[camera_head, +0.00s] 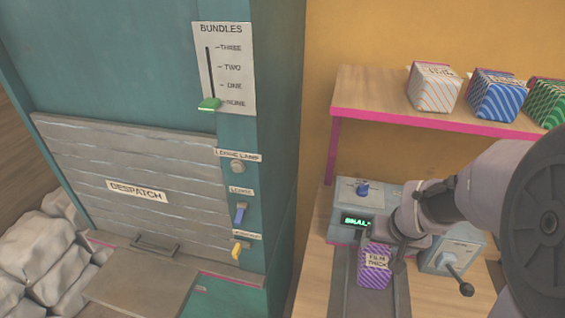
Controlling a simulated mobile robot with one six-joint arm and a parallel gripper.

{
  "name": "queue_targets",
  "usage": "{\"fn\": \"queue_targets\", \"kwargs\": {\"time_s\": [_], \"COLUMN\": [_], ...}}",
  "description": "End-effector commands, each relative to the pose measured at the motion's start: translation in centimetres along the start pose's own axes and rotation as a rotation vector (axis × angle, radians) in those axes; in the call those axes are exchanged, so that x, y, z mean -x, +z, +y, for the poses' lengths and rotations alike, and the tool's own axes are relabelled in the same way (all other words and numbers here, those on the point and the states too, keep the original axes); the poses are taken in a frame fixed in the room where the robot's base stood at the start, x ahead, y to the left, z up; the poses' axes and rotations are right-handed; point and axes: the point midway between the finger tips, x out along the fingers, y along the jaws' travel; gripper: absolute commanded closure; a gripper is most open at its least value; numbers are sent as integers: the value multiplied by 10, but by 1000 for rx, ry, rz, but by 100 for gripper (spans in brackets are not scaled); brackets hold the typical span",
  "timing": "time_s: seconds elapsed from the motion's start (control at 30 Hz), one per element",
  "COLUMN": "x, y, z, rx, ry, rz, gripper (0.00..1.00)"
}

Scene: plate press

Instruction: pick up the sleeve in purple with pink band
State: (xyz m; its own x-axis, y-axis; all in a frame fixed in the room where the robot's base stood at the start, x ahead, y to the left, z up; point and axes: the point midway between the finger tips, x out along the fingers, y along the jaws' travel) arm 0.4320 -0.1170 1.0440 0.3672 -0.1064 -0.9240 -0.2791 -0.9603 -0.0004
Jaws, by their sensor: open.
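The purple sleeve (376,278) with pale pinkish stripes and a label reading "FILM THICK" sits upright on a dark track at the lower right, in front of a small grey-blue machine. I cannot make out a separate pink band. My gripper (383,250) comes in from the right, with its jaws open at the top of the sleeve. One finger is near the sleeve's left top edge and the other by its right side. The arm hides part of the sleeve's top and back; I cannot tell whether the fingers touch it.
A pink-edged shelf (385,92) above holds orange-striped, blue and green packages. A teal cabinet (120,60) with a despatch shutter stands at the left.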

Motion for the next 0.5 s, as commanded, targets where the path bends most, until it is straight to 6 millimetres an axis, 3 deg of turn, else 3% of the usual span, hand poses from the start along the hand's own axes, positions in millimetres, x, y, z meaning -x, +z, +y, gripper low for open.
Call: {"fn": "queue_targets", "kwargs": {"time_s": [0.23,0.5], "x": [-20,-101], "y": [0,2], "z": [5,4], "rx": [6,7], "ry": [6,5], "rz": [-5,-7], "gripper": [16,16]}}
